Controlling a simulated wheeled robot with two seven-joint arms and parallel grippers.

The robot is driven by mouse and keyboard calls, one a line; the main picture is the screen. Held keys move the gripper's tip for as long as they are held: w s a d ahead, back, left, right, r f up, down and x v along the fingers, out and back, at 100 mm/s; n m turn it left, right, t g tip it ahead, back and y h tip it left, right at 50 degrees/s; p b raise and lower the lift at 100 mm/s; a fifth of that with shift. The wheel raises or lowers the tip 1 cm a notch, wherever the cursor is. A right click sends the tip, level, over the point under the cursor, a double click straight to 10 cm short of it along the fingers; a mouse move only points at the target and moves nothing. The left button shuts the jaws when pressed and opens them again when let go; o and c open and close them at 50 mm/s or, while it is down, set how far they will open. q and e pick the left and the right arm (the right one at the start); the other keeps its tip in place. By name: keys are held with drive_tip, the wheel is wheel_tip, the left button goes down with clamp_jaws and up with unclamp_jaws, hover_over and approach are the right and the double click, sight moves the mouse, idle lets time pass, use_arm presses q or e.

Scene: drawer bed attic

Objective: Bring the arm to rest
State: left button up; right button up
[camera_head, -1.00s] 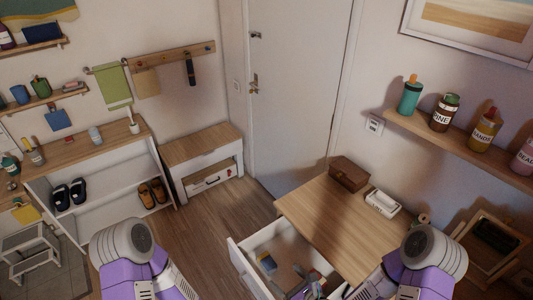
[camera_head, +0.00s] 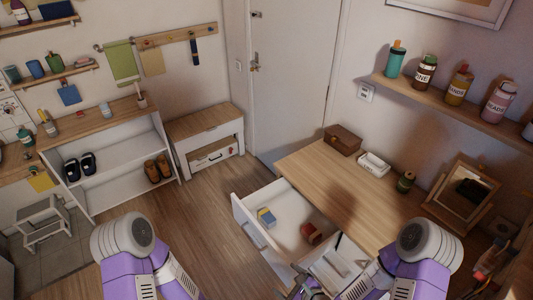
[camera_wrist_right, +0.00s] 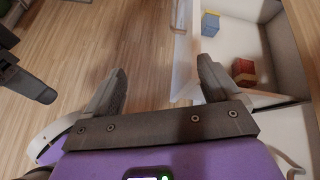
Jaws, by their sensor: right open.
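My right arm (camera_head: 410,265) comes in at the bottom right of the head view. Its gripper (camera_head: 308,289) shows only in part at the bottom edge, by the near side of the open drawer.
The open white drawer (camera_head: 252,232) juts from the wooden desk (camera_head: 330,185). It holds a blue-and-yellow block (camera_head: 266,217) and a red box (camera_head: 310,232); the red box also shows in the wrist view (camera_wrist_right: 243,71). Clear floor (camera_head: 195,225) lies left of the drawer.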

use_arm(q)
wheel_tip(320, 180, down, 18)
drive_tip(key=s+b, duration=0.1)
drive_tip(key=b, duration=1.6)
drive_tip(key=shift+r, duration=0.2)
use_arm(e)
drive_tip(key=s+d+f+n+g+h, duration=0.1)
drive_tip(key=s+f+n+g, duration=0.3)
drive_tip(key=f+n, duration=0.7)
drive_tip(key=s+d+f+n+g+h, duration=0.2)
drive_tip(key=s+f+n+g, duration=0.2)
drive_tip(key=s+f+n, duration=0.5)
wheel_tip(320, 180, down, 7)
drive_tip(key=shift+r+n+g, duration=0.1)
drive_tip(key=shift+n+g, duration=0.3)
drive_tip(key=shift+n, duration=0.6)
